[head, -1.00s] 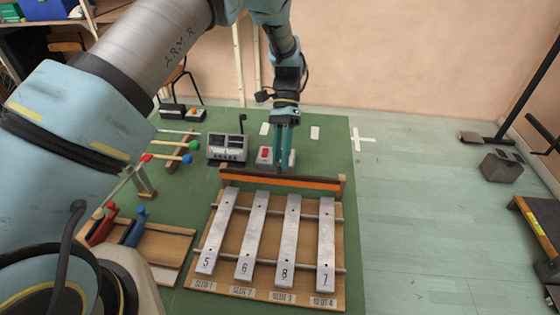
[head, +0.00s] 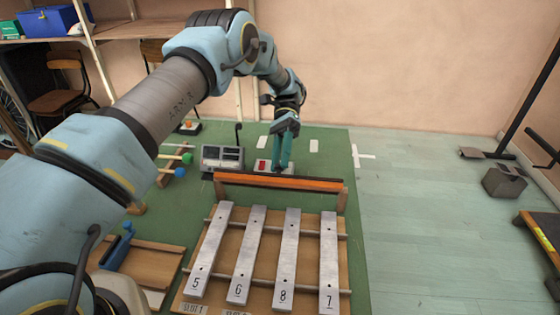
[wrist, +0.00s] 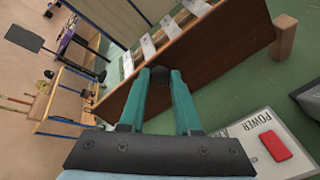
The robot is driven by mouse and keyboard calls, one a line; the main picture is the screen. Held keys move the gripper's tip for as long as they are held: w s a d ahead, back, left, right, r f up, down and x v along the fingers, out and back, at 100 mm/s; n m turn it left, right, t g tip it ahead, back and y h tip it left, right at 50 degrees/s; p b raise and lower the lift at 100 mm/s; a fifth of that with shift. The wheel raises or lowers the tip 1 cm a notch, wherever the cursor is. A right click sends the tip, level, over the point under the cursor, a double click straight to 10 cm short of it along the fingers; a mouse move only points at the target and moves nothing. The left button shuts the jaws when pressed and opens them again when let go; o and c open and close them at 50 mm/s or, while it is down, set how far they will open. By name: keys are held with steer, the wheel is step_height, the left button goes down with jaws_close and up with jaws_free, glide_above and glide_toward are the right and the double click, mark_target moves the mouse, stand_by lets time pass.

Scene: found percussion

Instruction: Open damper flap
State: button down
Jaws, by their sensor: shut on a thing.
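The damper flap (head: 300,185) is a long board with an orange strip, between short wooden posts behind the metal bars. In the wrist view, its brown face (wrist: 205,55) runs diagonally. My gripper (head: 281,167) is at the flap's upper edge, near mid-length, with its teal fingers pointing down. In the wrist view, my gripper (wrist: 161,76) is shut on a dark round knob (wrist: 160,72) between the fingertips. The knob is hidden in the head view, and I cannot tell the flap's exact angle.
Several numbered bars (head: 288,255) lie on a wooden frame in front of the flap. The pale floor (head: 430,220) at right is mostly clear.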

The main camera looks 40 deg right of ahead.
steer(key=shift+f, duration=0.1)
steer(key=c, duration=0.6)
jaws_free()
step_height(320, 180, up, 10)
steer(key=p, duration=0.7)
steer(key=shift+p, duration=0.35)
